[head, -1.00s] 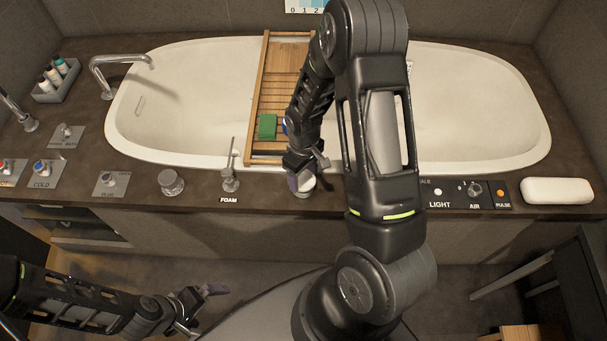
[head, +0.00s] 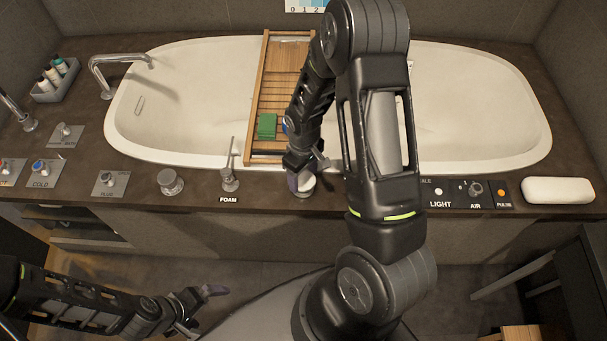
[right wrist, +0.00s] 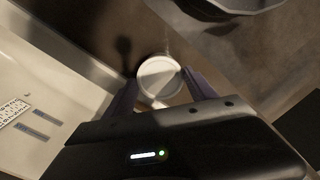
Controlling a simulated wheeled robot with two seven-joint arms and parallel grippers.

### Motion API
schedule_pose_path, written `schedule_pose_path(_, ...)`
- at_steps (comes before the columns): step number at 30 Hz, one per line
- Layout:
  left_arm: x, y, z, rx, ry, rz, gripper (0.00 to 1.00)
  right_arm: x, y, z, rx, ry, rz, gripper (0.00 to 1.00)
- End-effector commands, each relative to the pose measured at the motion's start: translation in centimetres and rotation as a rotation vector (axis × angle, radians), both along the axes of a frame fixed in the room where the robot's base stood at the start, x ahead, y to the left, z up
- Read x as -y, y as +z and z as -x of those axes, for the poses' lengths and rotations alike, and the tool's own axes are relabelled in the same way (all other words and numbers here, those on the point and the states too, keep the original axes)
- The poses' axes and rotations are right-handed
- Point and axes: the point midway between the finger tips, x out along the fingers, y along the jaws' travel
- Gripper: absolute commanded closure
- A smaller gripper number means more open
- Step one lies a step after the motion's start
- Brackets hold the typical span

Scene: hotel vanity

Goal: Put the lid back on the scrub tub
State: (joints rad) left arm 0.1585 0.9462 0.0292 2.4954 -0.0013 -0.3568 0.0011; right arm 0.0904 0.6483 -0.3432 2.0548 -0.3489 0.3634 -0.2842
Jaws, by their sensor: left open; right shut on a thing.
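My right gripper (head: 304,181) is low over the front ledge of the bath, right of the FOAM lever. It is shut on a round white piece (head: 304,190), which looks like the lid. In the right wrist view this white disc (right wrist: 160,76) shows between the purple fingers (right wrist: 163,92). The fingers and wrist hide part of it. I cannot tell whether the scrub tub is directly under it or whether the two touch. My left gripper (head: 202,308) is open and empty, low at the left in front of the ledge.
A wooden bath tray (head: 266,95) spans the white bathtub (head: 190,100), with a green block (head: 267,126) on it. A round grey fitting or jar (head: 171,182) and the FOAM lever (head: 229,178) stand left of my right gripper. A white bar-shaped thing (head: 557,190) lies far right.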

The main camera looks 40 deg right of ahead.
Motion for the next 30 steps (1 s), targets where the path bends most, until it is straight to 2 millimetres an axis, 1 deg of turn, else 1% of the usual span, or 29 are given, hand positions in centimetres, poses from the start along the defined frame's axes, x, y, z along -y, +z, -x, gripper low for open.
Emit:
schedule_pose_path(27,0.0,-0.19,0.0,0.0,0.0,0.0,0.0,0.0,-0.03,0.0,0.0,0.0,0.0,0.72)
schedule_pose_path(28,0.0,-0.19,0.0,0.0,0.0,0.0,0.0,0.0,-0.03,0.0,0.0,0.0,0.0,0.32)
schedule_pose_path(30,0.0,-0.19,0.0,0.0,0.0,0.0,0.0,0.0,-0.03,0.0,0.0,0.0,0.0,0.27)
